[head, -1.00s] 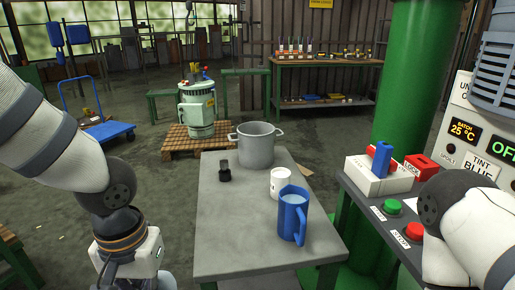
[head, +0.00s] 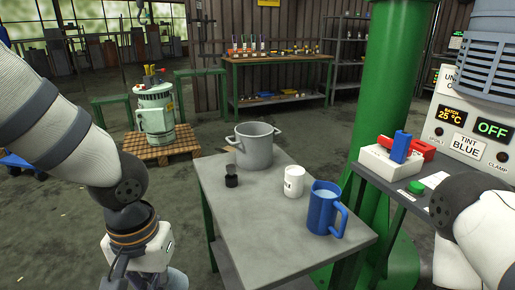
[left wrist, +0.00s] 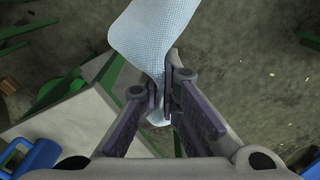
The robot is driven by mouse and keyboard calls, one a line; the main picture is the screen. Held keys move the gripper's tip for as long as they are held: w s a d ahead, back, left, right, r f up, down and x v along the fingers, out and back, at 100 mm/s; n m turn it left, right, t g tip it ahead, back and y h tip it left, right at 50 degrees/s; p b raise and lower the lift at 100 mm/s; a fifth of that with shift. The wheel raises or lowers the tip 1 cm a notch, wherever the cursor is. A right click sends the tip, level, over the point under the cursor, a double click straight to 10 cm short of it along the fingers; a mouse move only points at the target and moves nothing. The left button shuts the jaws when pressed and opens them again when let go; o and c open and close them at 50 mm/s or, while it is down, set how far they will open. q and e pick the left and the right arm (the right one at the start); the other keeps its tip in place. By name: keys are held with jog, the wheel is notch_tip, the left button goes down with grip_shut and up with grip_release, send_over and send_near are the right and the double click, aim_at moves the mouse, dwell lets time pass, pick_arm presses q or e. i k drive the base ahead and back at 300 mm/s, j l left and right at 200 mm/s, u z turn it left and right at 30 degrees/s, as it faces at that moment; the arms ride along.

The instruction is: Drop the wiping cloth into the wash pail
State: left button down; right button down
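My left gripper (left wrist: 165,88) is shut on a pale blue checked wiping cloth (left wrist: 155,38) in the left wrist view. The cloth hangs out past the fingers, with a small end below them. In the head view my left gripper (head: 118,272) is at the bottom left, left of the grey table, and its fingers are mostly cut off; the cloth does not show there. Nothing in view is clearly marked as the wash pail. A grey two-handled pot (head: 253,148) stands upright on the table's far part. My right arm shows at the right edge, its gripper out of view.
The grey table (head: 262,215) also carries a small black holder (head: 231,178), a white mug (head: 293,182) and a blue jug (head: 322,208) with liquid. A control bench (head: 405,190) stands right, beside a green column (head: 388,100).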

aim_at(253, 143)
jog(key=j+z, duration=0.3)
jog(key=j, duration=0.25)
jog(key=j+z, duration=0.3)
jog(key=j, duration=0.25)
jog(key=j+z, duration=0.3)
jog(key=j, duration=0.25)
jog(key=j+z, duration=0.3)
jog(key=j, duration=0.3)
jog(key=i+j+z, duration=0.45)
jog(key=j, duration=0.2)
jog(key=j+z, duration=0.2)
jog(key=j, duration=0.15)
